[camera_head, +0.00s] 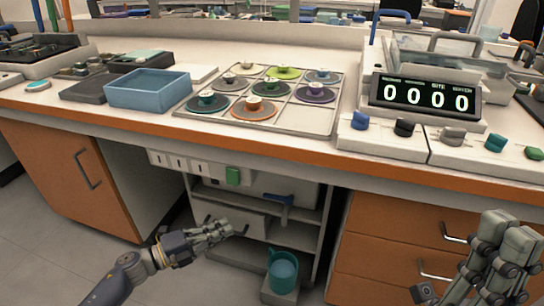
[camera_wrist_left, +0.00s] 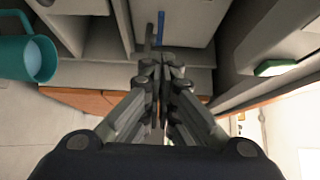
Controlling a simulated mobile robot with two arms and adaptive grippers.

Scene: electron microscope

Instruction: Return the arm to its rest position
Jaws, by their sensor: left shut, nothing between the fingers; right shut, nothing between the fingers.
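My left gripper (camera_head: 219,231) is shut and empty. It is held in front of the open shelf space under the bench in the head view. Its closed fingers (camera_wrist_left: 159,68) also show in the left wrist view, pointing toward the shelf. My right gripper (camera_head: 520,240) is at the lower right of the head view, in front of the orange drawers. It is shut with nothing seen in it. My left arm (camera_head: 125,277) comes in from the lower left.
The bench's orange front edge (camera_head: 290,151) runs above my left gripper. A teal jug (camera_head: 283,272) stands low in the shelf space; it also shows in the left wrist view (camera_wrist_left: 28,57). Orange drawers (camera_head: 392,225) are at right. Bare floor (camera_head: 45,265) lies at left.

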